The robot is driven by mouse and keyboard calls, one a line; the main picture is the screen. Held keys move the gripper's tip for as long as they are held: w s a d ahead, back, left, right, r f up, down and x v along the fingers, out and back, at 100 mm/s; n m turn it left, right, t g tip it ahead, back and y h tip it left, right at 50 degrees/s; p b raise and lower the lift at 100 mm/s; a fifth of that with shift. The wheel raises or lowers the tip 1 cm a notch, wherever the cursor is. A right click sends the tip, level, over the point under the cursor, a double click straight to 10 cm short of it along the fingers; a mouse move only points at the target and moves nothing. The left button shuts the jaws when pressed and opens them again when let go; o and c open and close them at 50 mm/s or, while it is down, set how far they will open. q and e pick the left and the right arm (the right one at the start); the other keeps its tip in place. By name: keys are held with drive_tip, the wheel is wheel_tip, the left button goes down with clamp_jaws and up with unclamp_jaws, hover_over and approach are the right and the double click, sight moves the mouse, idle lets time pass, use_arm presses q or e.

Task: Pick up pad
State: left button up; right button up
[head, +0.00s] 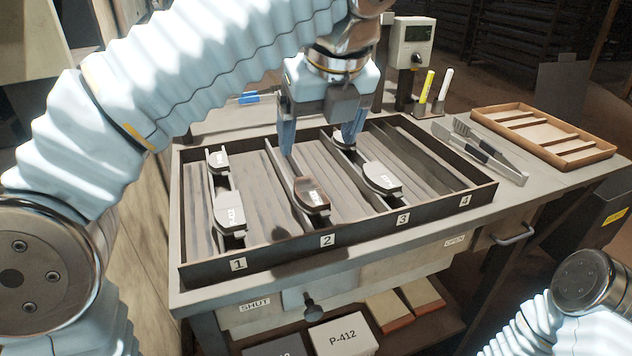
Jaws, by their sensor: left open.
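A dark tray (330,258) with slots numbered 1 to 4 lies on the bench. Slot 1 holds a small grey pad (218,160) at the back and a larger grey pad (230,213) in front. A brown-faced pad (313,198) is in slot 2. A light grey pad (382,180) is in slot 3, with another pad (345,140) behind it, partly hidden by a finger. My left gripper (320,143) is open above the back of slots 2 and 3, fingers pointing down, with nothing visibly held. My right gripper is out of the picture.
Slot 4 looks empty. Tongs (488,150) and a shallow wooden tray (545,135) lie to the right. A display unit (412,45) and two markers (426,88) stand behind. A P-412 box (343,336) is below the bench.

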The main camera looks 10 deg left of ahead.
use_arm(q)
drive_tip(key=b, duration=0.2)
approach(309, 191)
drive_tip(key=shift+x, duration=1.15)
drive_tip(key=b+x, duration=0.1)
drive_tip(key=x, duration=0.5)
drive_tip(key=shift+s, duration=0.1)
drive_tip(key=c, duration=1.2)
drive_tip(key=shift+c, duration=0.7)
drive_tip(key=shift+r, duration=0.2)
